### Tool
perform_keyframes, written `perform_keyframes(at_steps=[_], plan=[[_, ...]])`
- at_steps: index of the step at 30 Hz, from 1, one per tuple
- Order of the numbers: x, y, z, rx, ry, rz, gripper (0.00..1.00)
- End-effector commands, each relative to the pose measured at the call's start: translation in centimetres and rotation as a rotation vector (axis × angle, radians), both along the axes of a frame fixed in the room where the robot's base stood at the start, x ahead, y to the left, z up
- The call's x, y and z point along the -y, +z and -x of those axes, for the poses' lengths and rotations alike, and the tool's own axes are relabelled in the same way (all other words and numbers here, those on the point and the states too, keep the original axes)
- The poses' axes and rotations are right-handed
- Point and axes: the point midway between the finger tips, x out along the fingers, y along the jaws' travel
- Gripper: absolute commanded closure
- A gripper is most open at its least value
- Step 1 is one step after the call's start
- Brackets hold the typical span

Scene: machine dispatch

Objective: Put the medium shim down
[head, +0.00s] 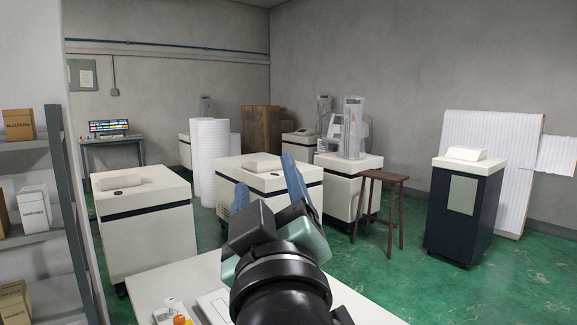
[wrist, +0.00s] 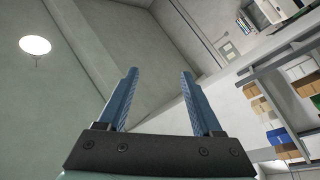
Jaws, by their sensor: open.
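My gripper (head: 267,184) is raised above the near white table (head: 165,282) in the head view, its blue fingers pointing up and away. In the wrist view the two fingers (wrist: 159,73) stand apart with nothing between them. I cannot make out a medium shim in either view. Small white and orange items (head: 179,319) lie at the table's front left, cut off by the picture edge and too small to name. A flat white piece with a dark outline (head: 213,306) lies beside them, partly hidden by my arm.
White machine cabinets (head: 147,222) stand beyond the table, with a brown stool (head: 384,178) and a dark cabinet (head: 464,213) to the right. A grey shelf with boxes (head: 65,185) stands at left. Green floor (head: 385,275) is clear on the right.

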Motion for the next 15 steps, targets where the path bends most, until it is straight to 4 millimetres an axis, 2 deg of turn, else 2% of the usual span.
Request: perform_keyframes(at_steps=[1,3,6,10,15], plan=[[0.0,2.8,2.5,0.105,0.027,-0.128,0.33],[0.7,6.0,5.7,0.234,0.065,-0.286,0.33],[1.7,8.9,9.5,0.371,0.123,-0.443,0.33],[2.4,10.5,12.3,0.464,0.171,-0.541,0.33],[2.6,10.8,12.8,0.483,0.182,-0.562,0.33]])
